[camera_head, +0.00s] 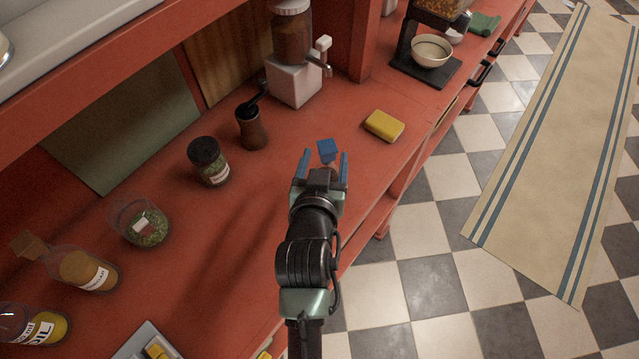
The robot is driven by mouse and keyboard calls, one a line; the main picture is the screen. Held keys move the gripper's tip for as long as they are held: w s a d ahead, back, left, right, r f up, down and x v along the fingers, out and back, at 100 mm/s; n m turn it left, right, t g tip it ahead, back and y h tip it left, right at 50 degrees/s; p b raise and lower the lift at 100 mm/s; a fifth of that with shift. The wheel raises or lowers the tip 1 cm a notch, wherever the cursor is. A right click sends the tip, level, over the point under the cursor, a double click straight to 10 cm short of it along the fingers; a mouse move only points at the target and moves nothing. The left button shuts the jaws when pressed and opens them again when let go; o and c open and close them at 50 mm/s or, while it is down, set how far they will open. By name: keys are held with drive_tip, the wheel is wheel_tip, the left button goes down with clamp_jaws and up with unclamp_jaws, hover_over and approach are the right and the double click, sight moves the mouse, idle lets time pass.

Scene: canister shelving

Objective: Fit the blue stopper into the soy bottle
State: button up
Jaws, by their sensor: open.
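The blue stopper (327,147) shows as a small blue block just beyond and between the fingertips of my gripper (325,160). My gripper is open, with one finger on each side near the stopper's lower end; I cannot tell whether either finger touches it. No bottle is clearly readable as soy. An amber-filled bottle (85,271) with a brown square stopper (29,244) lies or leans at the left. Another bottle (40,326), with a label that seems to read OIL, is partly cut off at the lower left.
On the red counter (215,240) stand a glass of herbs (146,228), a black-lidded jar (210,163), a brown pot with a black handle (252,130) and a white grinder (294,80). A yellow sponge (384,125) lies right of the stopper. The counter's front edge is close to my gripper.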

drive_tip(key=b+v, duration=0.1)
drive_tip(key=v, duration=0.7)
drive_tip(key=shift+s+b, duration=0.25)
drive_tip(key=shift+b, duration=0.05)
drive_tip(key=shift+r, duration=0.1)
